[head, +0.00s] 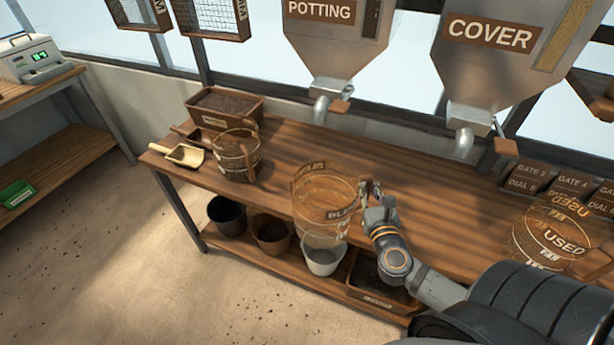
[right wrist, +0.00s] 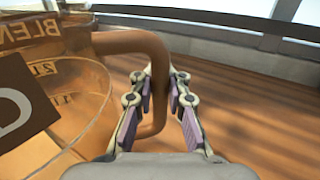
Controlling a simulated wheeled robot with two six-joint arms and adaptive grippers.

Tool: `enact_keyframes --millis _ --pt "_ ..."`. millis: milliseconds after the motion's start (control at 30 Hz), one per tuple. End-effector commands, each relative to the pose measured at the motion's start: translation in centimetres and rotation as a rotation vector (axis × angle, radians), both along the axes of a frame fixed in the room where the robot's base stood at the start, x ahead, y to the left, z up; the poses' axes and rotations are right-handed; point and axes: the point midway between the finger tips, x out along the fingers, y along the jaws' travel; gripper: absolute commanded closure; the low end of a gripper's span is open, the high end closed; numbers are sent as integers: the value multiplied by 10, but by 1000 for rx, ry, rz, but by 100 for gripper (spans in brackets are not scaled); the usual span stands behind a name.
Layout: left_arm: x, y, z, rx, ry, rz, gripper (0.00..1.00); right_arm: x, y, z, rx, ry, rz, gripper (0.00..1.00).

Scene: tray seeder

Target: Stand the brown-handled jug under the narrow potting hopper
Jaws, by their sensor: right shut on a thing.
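The brown-handled jug (head: 325,205) is clear, with BLEND lettering and scale marks. It shows at the left of the right wrist view (right wrist: 75,80), with its brown handle (right wrist: 155,75) between my right fingers. My right gripper (head: 371,190) is shut on that handle. The jug overlaps the bench's front edge in the head view; I cannot tell its exact height. The potting hopper (head: 335,50) hangs behind it, its spout (head: 322,108) above the back of the bench. My left gripper is not in view.
The wooden bench (head: 300,160) is clear below the potting spout. A soil-filled container (head: 237,155), a scoop (head: 186,155) and a soil tray (head: 225,106) stand at its left. The cover hopper (head: 492,70) and a USED container (head: 550,230) are at right. Pots (head: 322,258) stand on the lower shelf.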

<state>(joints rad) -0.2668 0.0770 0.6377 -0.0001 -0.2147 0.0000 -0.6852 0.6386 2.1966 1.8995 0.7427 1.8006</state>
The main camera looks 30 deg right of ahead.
Motion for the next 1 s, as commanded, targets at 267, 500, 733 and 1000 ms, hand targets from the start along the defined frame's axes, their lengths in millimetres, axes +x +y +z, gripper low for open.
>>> enact_keyframes --millis 267,500,733,1000 --pt "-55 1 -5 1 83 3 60 17 -5 2 -2 -6 10 100" --pt "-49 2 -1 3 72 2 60 88 -32 3 1 -8 7 100" --pt "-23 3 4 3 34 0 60 145 -53 2 0 -4 8 100" --pt "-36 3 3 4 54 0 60 162 -59 0 -3 -2 10 100"
